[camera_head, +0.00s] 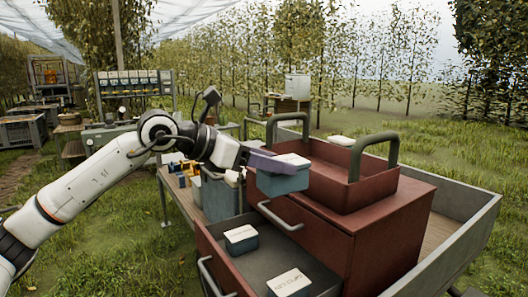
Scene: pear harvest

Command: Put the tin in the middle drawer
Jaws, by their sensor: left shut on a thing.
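My left gripper (272,163) is shut on a blue-grey tin with a pale lid (283,183). It holds the tin in the air, roughly upright, in front of the red-brown drawer cabinet (378,247). A drawer (203,240) is pulled out low on the cabinet, below and left of the held tin. Two similar tins lie in it, one near its front (241,240) and one closer to the bottom edge of the view (289,284). Above it, another drawer with a grey handle (281,216) looks shut. Lower drawers are out of view. My right gripper is not in view.
A red tray with two tall grey handles (345,180) stands on the cabinet, close right of the held tin. The cabinet stands in a grey-sided cart (470,232). A table with small items (180,188) and a grey bin (220,198) are behind my gripper.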

